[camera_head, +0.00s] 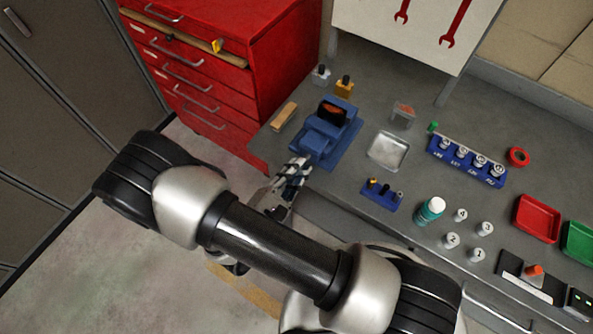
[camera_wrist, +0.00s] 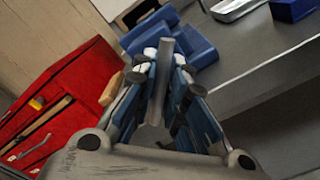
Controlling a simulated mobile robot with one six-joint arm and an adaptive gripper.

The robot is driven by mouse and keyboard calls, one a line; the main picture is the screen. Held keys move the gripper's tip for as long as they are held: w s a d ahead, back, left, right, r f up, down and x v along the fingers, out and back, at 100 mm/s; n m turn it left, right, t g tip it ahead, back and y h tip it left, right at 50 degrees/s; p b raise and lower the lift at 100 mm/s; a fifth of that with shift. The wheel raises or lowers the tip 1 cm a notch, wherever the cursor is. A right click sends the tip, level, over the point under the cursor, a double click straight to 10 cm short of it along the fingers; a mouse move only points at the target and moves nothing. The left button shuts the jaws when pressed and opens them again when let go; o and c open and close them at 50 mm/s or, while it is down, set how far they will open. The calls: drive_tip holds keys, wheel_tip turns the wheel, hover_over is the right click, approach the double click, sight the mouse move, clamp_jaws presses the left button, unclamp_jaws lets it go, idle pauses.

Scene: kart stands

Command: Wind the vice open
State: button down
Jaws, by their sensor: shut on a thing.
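The blue vice (camera_head: 328,133) is mounted at the left front edge of the grey bench. An orange-brown piece (camera_head: 333,111) shows at its jaws. In the wrist view the vice (camera_wrist: 197,43) is just beyond my fingertips. My gripper (camera_head: 298,170) is at the front of the vice, off the bench edge. In the wrist view my gripper (camera_wrist: 165,62) is shut on a grey bar, the vice handle (camera_wrist: 162,80), which lies between the blue-padded fingers. The fingers hide part of the handle, and the screw behind it is hidden.
A wooden block (camera_head: 284,117) lies left of the vice. A metal tray (camera_head: 388,151) and a blue holder (camera_head: 381,194) are to its right. A red drawer cabinet (camera_head: 240,50) stands behind left with a drawer partly open. The bench edge is close to my arm.

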drive_tip(key=m+b, duration=0.2)
drive_tip(key=m, duration=0.1)
drive_tip(key=m+b, duration=0.1)
drive_tip(key=m, duration=0.2)
drive_tip(key=shift+f+m+b, duration=0.2)
drive_tip(key=shift+m+b, duration=0.1)
drive_tip(key=shift+b, duration=0.05)
drive_tip(key=m+b, duration=0.3)
drive_tip(key=m, duration=0.1)
drive_tip(key=shift+r, duration=0.1)
drive_tip(key=c, duration=1.5)
unclamp_jaws()
drive_tip(key=shift+r, duration=0.1)
drive_tip(key=v, duration=1.2)
